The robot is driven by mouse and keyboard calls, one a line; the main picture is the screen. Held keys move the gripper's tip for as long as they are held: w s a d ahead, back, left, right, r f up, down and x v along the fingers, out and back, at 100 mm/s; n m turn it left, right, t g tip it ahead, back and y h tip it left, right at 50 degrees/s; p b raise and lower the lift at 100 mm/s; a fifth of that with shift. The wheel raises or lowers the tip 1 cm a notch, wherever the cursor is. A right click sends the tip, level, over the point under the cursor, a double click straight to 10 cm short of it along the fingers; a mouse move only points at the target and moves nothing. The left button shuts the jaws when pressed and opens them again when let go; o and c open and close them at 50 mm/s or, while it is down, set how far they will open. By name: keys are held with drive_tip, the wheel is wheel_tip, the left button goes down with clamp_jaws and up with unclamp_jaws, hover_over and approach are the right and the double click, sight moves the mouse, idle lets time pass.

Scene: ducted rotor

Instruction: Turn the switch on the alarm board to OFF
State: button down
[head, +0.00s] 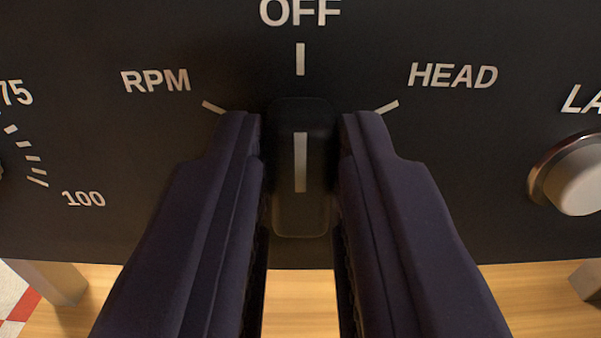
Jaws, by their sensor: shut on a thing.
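The black alarm board (230,45) fills the upper part of the head view. Its rotary switch (301,215) is a dark bar-shaped knob with a pale pointer line. The pointer line is upright and lines up with the tick under the OFF label (300,12). The RPM label (155,80) is on the left and the HEAD label (453,76) on the right, each with its own slanted tick. My gripper (301,135) is shut on the knob, one dark finger on each side. The fingers hide the knob's sides.
A round pale knob (575,185) with a dark rim is at the right edge, beside a cut-off label. A scale marked 75 to 100 is at the left. Below the board are a wooden surface (298,305), pale supports and a red-and-white patch at lower left.

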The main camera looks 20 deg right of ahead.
drive_tip(key=shift+f, duration=0.15)
drive_tip(key=c, duration=1)
unclamp_jaws()
drive_tip(key=p+v, duration=0.2)
drive_tip(key=v, duration=0.6)
drive_tip(key=shift+p, duration=0.35)
